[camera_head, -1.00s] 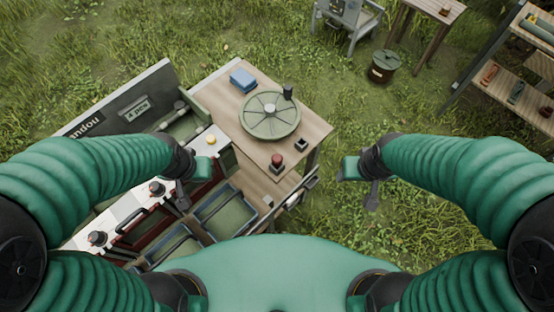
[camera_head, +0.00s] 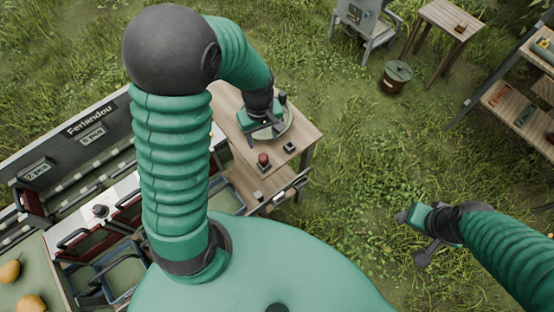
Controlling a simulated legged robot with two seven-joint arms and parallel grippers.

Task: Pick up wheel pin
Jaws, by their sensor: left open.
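The green wheel (camera_head: 287,128) lies flat on the wooden table, mostly hidden behind my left gripper. The dark wheel pin (camera_head: 282,98) stands upright near the wheel's far edge, and only a small part of it shows. My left gripper (camera_head: 267,131) is open over the left part of the wheel, with the pin just beyond it to the upper right. I cannot tell whether it touches the wheel. My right gripper (camera_head: 415,238) is over the grass at the right, away from the table, and I see nothing in it.
A red button (camera_head: 263,160) and a small dark block (camera_head: 290,147) stand on the table (camera_head: 305,130) near the wheel. Drawers and pears (camera_head: 30,303) are at the left. A barrel (camera_head: 397,76) and shelves stand at the far right. The grass between is clear.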

